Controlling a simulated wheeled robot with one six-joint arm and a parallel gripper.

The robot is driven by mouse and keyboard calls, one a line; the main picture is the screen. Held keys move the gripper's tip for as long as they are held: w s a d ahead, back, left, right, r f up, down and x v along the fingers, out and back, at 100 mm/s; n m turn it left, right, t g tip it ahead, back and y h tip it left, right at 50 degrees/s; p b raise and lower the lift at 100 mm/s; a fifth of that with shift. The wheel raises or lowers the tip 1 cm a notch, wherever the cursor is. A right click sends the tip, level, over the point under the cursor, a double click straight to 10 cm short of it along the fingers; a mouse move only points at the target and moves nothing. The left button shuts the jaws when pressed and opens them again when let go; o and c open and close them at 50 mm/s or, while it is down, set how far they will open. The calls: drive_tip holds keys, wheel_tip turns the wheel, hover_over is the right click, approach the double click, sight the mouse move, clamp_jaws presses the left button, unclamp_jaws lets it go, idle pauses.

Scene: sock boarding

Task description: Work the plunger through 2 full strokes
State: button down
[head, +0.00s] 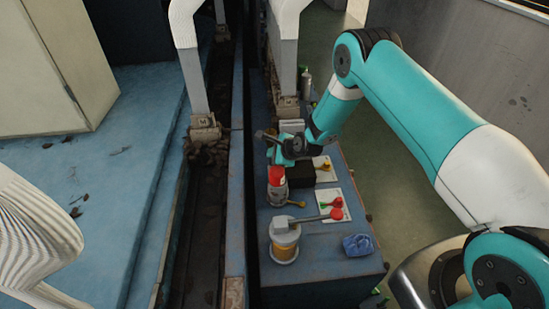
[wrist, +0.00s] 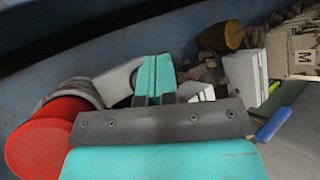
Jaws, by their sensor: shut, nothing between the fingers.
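A red-capped grey cylinder (head: 277,181) stands on the blue bench; its red top (wrist: 42,140) fills the lower left of the wrist view. A grey-headed pump-like device (head: 285,240) with a yellowish body stands nearer. Its long handle reaches right to a red knob (head: 336,214). I cannot tell for sure which of these is the plunger. My gripper (head: 279,154) is just beyond the red cap, apart from the handle. In the wrist view, its teal fingers (wrist: 153,75) are together with nothing between them.
The blue bench (head: 322,285) carries a blue cloth (head: 357,245), a white card (head: 332,200) with red and green pieces, and a dark box (head: 301,174). White pipes stand behind. A dark trench (head: 203,250) runs along the left. Green floor (head: 385,190) lies right.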

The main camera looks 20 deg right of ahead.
drive_tip(key=shift+s+a+f, duration=0.15)
drive_tip(key=shift+s+f, duration=0.65)
drive_tip(key=shift+f, duration=0.05)
drive_tip(key=shift+s+a+r+g+p, duration=0.15)
drive_tip(key=shift+s+r+p, duration=0.1)
drive_tip(key=shift+r+p, duration=0.45)
drive_tip(key=shift+s+d+r+g+p, duration=0.15)
drive_tip(key=shift+s+r+p, duration=0.1)
drive_tip(key=shift+r+p, duration=0.4)
drive_tip(key=shift+a, duration=0.1)
drive_tip(key=r+p, duration=0.2)
drive_tip(key=r, duration=0.1)
drive_tip(key=r+p, duration=0.1)
drive_tip(key=r, duration=0.1)
drive_tip(key=shift+w+d+r+p, duration=0.2)
drive_tip(key=shift+w+p, duration=0.1)
drive_tip(key=shift+p, duration=0.1)
idle(0.4)
